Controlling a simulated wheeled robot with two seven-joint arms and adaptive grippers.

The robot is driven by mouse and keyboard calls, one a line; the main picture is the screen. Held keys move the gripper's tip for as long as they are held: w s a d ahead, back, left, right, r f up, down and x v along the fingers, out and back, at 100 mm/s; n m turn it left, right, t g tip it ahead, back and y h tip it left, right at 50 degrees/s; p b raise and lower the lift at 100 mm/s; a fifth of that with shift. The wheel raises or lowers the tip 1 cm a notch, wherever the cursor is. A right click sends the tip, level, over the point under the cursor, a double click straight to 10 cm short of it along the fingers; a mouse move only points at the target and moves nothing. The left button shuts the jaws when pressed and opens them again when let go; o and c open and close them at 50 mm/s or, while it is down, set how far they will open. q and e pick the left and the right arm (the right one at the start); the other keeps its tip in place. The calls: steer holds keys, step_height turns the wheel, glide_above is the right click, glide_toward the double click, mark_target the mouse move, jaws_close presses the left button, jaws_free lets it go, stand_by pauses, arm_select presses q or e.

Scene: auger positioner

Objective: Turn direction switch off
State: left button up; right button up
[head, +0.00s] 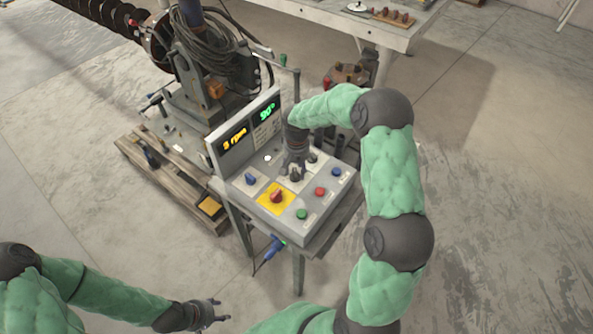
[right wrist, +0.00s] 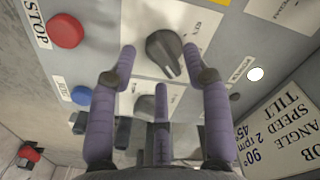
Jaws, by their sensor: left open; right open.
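The control panel (head: 262,208) carries a dark rotary switch (right wrist: 163,55), which sits between the fingertips of my right gripper (right wrist: 158,52). In the head view my right gripper (head: 294,168) is over the panel's middle, pointing down, with a dark knob (head: 295,176) at its tips. Its fingers are open around the switch; I cannot tell whether they touch it. The switch's label is partly hidden and unreadable, so I cannot confirm that it is the direction switch. A second dark knob (right wrist: 146,104) is partly behind the fingers. My left gripper (head: 222,310) is open and empty, low and away from the panel.
A red stop button (right wrist: 65,31) and a blue button (right wrist: 81,95) lie beside the switch. The display box (head: 247,133) rises behind the panel.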

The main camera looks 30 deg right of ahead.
steer(key=shift+f, duration=0.55)
jaws_close()
